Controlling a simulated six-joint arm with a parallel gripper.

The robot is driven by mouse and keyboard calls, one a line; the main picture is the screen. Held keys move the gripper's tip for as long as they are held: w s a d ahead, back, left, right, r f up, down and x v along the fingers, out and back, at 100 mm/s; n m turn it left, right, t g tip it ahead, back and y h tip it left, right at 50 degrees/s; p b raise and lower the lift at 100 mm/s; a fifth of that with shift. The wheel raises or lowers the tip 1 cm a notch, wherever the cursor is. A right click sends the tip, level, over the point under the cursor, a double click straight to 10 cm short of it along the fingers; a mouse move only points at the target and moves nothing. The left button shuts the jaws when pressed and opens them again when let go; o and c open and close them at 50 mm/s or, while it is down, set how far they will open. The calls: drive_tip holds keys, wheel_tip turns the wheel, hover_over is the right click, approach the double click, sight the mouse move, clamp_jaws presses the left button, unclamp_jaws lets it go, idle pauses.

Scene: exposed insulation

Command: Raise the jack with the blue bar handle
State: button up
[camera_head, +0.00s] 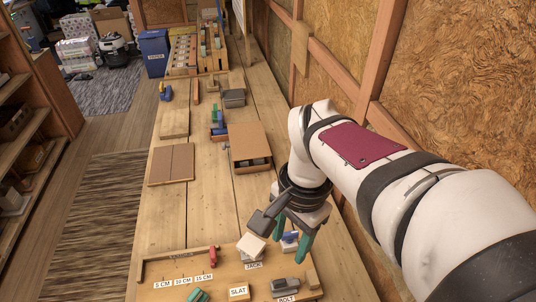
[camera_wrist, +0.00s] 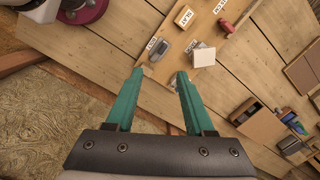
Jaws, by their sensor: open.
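In the head view, a pale, squarish block (camera_head: 251,246) stands tilted in the picture just behind the JACK label on the wooden board (camera_head: 175,270). I take it for the jack's top. A small blue-and-white piece (camera_head: 290,239) shows to its right, partly behind my fingers; I cannot tell if it is the jack's bar handle. My gripper (camera_head: 292,240), with green fingers, is open and empty, to the right of the block. In the wrist view, the pale block (camera_wrist: 203,56) lies beyond the right fingertip of my gripper (camera_wrist: 158,73), apart from it.
A grey bolt-like part (camera_head: 285,285) is by the BOLT label. A red piece (camera_head: 212,255) and green piece (camera_head: 199,295) are farther left. A brown box (camera_head: 249,143) stands farther back. The wood-panel wall (camera_head: 430,60) is close on the right.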

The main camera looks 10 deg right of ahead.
sight(290, 232)
drive_tip(key=w+d+f+m+h, duration=0.1)
drive_tip(key=w+d+m, duration=0.15)
drive_tip(key=w, duration=0.35)
drive_tip(key=w+d+f+m, duration=0.1)
drive_tip(key=w+d+m, duration=0.1)
drive_tip(key=w+m, duration=0.3)
drive_tip(key=shift+n, duration=0.65)
drive_tip(key=f, duration=1.5)
drive_tip(key=shift+w+a+f, duration=0.1)
drive_tip(key=shift+w+f, duration=0.2)
drive_tip(key=shift+w, duration=0.1)
clamp_jaws()
